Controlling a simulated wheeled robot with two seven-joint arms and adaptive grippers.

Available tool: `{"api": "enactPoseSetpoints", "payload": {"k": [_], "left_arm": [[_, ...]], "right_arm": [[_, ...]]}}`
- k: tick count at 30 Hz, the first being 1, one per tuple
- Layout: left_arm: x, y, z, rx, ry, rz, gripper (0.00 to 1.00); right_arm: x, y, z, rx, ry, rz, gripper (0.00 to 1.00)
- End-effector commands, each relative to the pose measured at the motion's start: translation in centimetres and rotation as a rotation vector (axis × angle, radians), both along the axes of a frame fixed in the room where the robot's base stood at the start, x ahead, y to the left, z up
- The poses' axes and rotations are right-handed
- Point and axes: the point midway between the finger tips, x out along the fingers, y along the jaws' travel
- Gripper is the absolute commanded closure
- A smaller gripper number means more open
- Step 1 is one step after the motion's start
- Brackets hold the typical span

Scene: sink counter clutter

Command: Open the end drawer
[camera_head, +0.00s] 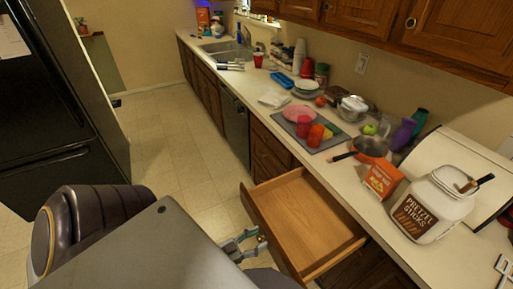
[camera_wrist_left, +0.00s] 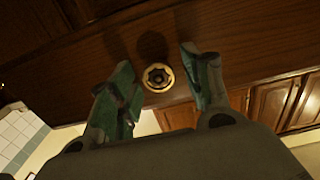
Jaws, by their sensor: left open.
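The end drawer (camera_head: 310,215) is pulled well out from the counter in the head view. It is a pale wooden box, empty where I can see inside. My left gripper (camera_head: 246,244) is low beside its front, partly hidden by my own arm. In the left wrist view, the round brass knob (camera_wrist_left: 157,77) sits on the dark wooden drawer front (camera_wrist_left: 60,65). The two greenish fingers of my left gripper (camera_wrist_left: 158,68) are apart, one on each side of the knob, with visible gaps to it. My right gripper is not in view.
The counter above holds a pretzel jar (camera_head: 430,207), an orange box (camera_head: 383,180), a pan (camera_head: 370,147) and a grey mat (camera_head: 325,142) with cups. A black fridge (camera_head: 50,130) stands at left. The tiled floor (camera_head: 165,140) between is clear.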

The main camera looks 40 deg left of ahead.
Motion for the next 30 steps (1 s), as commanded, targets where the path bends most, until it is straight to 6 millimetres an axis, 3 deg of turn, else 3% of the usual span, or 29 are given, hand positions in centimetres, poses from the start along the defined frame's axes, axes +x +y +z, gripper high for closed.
{"api": "enactPoseSetpoints", "payload": {"k": [11,30], "left_arm": [[-1.4,0.5,-0.1,0.001,0.003,0.000,0.51],[-9.1,3.3,-0.1,0.001,0.002,0.000,0.51]], "right_arm": [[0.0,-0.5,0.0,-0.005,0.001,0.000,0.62],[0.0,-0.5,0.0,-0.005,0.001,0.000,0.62]]}}
